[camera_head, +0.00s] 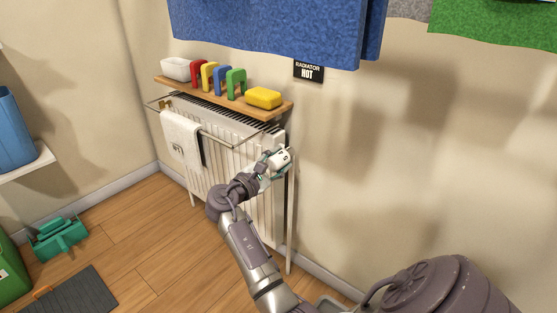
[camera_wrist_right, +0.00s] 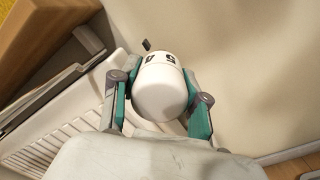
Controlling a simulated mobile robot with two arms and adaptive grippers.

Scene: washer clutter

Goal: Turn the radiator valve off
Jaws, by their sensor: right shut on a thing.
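The white radiator (camera_head: 238,165) stands against the wall in the head view. Its valve, a rounded white knob (camera_head: 281,158), sits at the radiator's right end. In the right wrist view the knob (camera_wrist_right: 160,92) fills the space between the fingers, and dark markings, one like a 5, show on its far part. My right gripper (camera_wrist_right: 160,100) has a teal-edged finger on each side of the knob and is shut on it. In the head view my right gripper (camera_head: 275,163) reaches the knob from the front left. My left gripper is not in view.
A wooden shelf (camera_head: 187,87) above the radiator holds a white bowl (camera_head: 176,68), several coloured upright pieces and a yellow sponge (camera_head: 264,97). A towel (camera_head: 182,138) hangs on a front rail. A "RADIATOR HOT" sign (camera_head: 308,71) and blue cloth (camera_head: 270,30) are above. Wall to the right is clear.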

